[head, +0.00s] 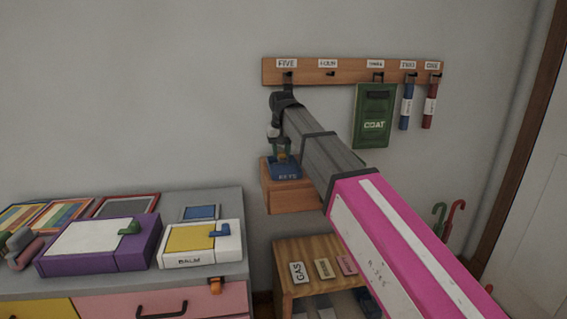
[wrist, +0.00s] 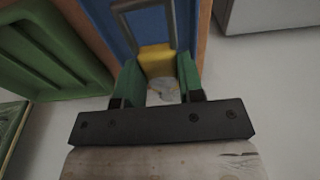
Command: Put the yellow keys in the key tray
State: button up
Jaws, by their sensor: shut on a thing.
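The yellow keys (wrist: 157,60) are between the green fingers of my gripper (wrist: 156,72) in the wrist view, and the gripper is shut on them. Pale parts hang below the yellow piece. In the head view my gripper (head: 281,152) is just above the blue key tray (head: 287,173), marked KEYS, on a small wooden wall shelf. The yellow shows there only as a small patch. The tray's blue surface (wrist: 128,42) lies behind the keys in the wrist view. Whether the keys touch the tray I cannot tell.
A wooden hook rail (head: 350,72) is on the wall above, with a green COAT holder (head: 374,118) and two hanging tubes to the right. A grey-topped cabinet (head: 225,262) with boxes is at left. A low wooden stand (head: 290,250) is below.

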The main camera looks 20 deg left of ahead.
aim_at(283, 168)
jog(key=shift+w+d+f, duration=0.15)
jog(key=shift+w+f, duration=0.45)
jog(key=shift+w, duration=0.25)
jog(key=shift+f, duration=1.9)
jog(key=shift+f, duration=0.1)
jog(key=o, duration=0.9)
jog(key=r, duration=0.4)
jog(key=s+r, duration=0.1)
jog(key=r, duration=0.7)
jog(key=shift+s+d+r, duration=0.1)
jog(key=shift+s+d, duration=0.1)
jog(key=shift+d, duration=0.15)
